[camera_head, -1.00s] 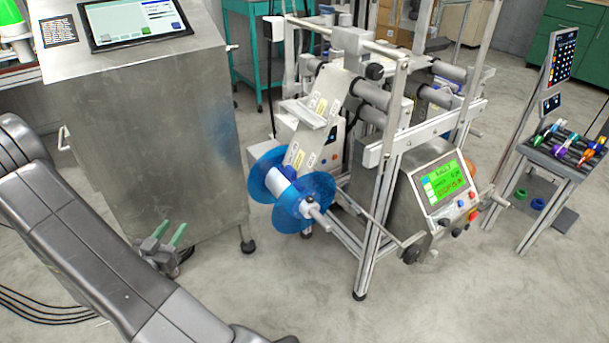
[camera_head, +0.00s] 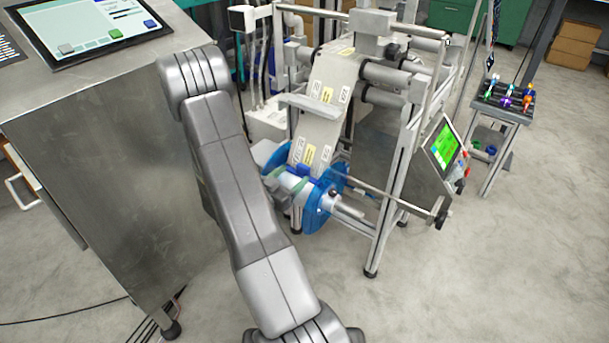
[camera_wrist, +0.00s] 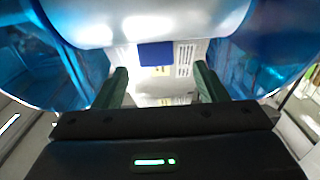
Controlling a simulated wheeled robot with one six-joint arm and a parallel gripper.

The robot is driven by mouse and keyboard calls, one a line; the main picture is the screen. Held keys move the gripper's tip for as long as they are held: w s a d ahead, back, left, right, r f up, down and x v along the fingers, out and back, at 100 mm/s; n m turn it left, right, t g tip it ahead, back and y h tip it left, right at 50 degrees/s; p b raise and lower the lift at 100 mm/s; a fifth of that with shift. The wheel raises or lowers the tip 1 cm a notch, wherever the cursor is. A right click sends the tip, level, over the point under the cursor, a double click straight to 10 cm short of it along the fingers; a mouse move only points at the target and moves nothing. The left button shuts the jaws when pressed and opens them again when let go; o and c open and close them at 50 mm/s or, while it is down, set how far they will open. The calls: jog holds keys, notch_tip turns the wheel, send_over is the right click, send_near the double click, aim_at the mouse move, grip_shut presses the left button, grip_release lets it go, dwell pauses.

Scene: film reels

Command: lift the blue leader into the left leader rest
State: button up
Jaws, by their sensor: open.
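The blue leader (camera_wrist: 156,54) is a small blue tab beside the white core of the reel in the wrist view. In the head view it shows as a small blue patch (camera_head: 303,170) at the lower end of the pale web. My gripper (camera_wrist: 161,84) is open, its two green fingers spread on either side of the tab's line, with a gap to the tab. In the head view my gripper (camera_head: 286,187) is at the reel, partly hidden. I cannot clearly make out which part is the left leader rest.
The blue reel flanges (camera_head: 318,212) stand close on both sides of my fingers. A pale crossbar (camera_head: 311,106) lies across the web above. A steel cabinet (camera_head: 110,170) stands at the left. A rack with coloured items (camera_head: 505,98) is at the right.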

jog(key=b+x, duration=0.1)
jog(key=x, duration=0.5)
jog(key=shift+s+d+r, duration=0.1)
jog(key=shift+s+d, duration=0.1)
jog(key=shift+d, duration=0.05)
jog(key=shift+w+d, duration=0.3)
jog(key=shift+w, duration=0.25)
jog(key=c, duration=1.2)
notch_tip(320, 180, up, 10)
jog(key=p, duration=0.3)
jog(key=shift+r, duration=0.1)
notch_tip(320, 180, up, 10)
jog(key=p, duration=0.8)
send_over(301, 168)
jog(key=v, duration=0.4)
jog(key=shift+w+d+r, duration=0.15)
jog(key=shift+d+r, duration=0.05)
jog(key=shift+s+a+r+p, duration=0.55)
jog(key=shift+s+r+p, duration=0.2)
jog(key=shift+r+p, duration=0.9)
jog(key=shift+s+a+r+p, duration=0.7)
jog(key=shift+r+p, duration=0.65)
jog(key=shift+r, duration=0.55)
jog(key=shift+s+a+r+p, duration=0.45)
jog(key=shift+s+r+p, duration=0.4)
jog(key=shift+r+p, duration=0.8)
